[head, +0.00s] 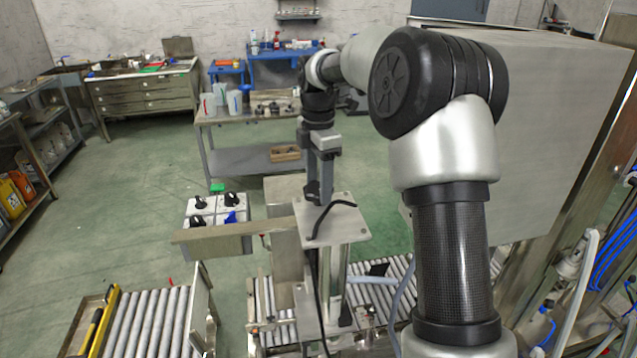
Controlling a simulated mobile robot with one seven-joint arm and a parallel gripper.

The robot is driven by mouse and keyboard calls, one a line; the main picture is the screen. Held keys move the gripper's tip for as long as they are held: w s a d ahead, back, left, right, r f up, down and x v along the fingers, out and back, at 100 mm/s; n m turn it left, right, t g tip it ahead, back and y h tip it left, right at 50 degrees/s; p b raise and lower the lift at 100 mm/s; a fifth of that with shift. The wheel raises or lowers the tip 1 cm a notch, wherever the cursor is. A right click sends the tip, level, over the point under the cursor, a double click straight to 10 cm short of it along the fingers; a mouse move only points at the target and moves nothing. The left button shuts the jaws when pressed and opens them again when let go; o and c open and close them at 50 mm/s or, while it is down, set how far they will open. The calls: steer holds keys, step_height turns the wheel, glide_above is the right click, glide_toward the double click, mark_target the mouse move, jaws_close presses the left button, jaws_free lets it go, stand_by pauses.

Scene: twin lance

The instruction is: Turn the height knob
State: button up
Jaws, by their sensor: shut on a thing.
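My gripper (319,196) points straight down over the far end of a grey metal plate (345,228) on top of an upright column. Its fingers are shut on a small dark part at the plate's far edge, which I take to be the height knob. The fingers hide most of it, and its turn angle cannot be read. A black cable curves over the plate close in front of the fingertips and hangs down the column.
A control box with black knobs (200,202) and a blue knob (231,217) stands left of the column, behind a metal bar (205,233). Roller conveyors (150,320) lie below. A workbench (240,117) with jugs stands behind. A large grey cabinet (560,130) is at right.

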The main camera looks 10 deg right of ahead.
mark_target(318, 188)
steer(key=o, duration=1.1)
step_height(318, 188, up, 18)
steer(key=shift+f, duration=0.25)
